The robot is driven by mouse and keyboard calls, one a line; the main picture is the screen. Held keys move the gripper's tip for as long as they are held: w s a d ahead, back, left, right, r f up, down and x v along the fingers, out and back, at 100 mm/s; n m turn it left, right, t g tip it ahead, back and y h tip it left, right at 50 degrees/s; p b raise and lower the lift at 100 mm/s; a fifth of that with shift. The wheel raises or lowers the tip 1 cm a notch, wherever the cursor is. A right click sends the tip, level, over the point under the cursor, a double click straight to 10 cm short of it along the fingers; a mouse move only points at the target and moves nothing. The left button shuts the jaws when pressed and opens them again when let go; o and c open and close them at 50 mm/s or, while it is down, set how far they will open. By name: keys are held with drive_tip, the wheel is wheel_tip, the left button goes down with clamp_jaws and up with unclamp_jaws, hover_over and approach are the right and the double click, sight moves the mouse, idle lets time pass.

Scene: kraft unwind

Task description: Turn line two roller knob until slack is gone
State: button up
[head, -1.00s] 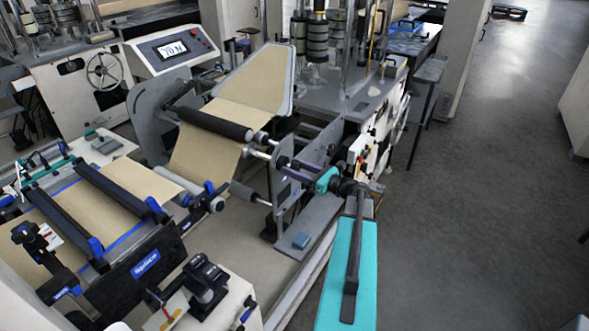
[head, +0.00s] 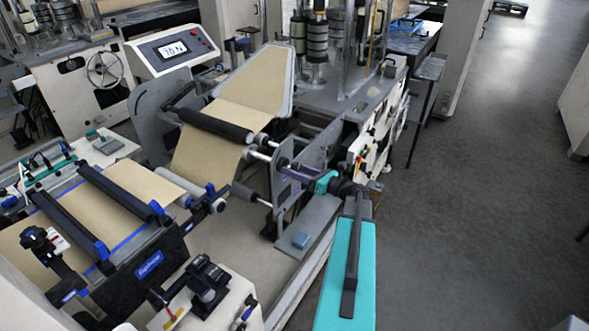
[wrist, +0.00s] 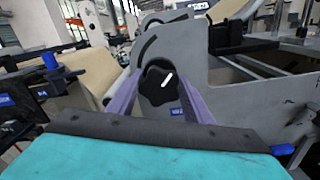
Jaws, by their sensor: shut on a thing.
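The black lobed roller knob (wrist: 152,92) is in the middle of the wrist view, with a white mark tilted to the upper right. My gripper (wrist: 158,98) has its purple fingers on both sides of the knob and is shut on it. In the head view my gripper (head: 285,165) reaches the side plate (head: 292,195) of the unwind stand; the knob is hidden there. The brown kraft web (head: 207,158) runs down from the dark roller (head: 214,124) to the lower rollers. I cannot tell how much slack it holds.
A blue-trimmed splice table (head: 125,245) is at lower left. Open floor (head: 480,190) lies to the right.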

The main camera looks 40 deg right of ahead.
drive_tip(key=shift+f+m+p, duration=0.1)
drive_tip(key=shift+m+p, duration=0.2)
drive_tip(key=shift+m, duration=0.3)
drive_tip(key=o, duration=1)
drive_tip(key=shift+s, duration=0.1)
drive_tip(key=shift+v, duration=3.45)
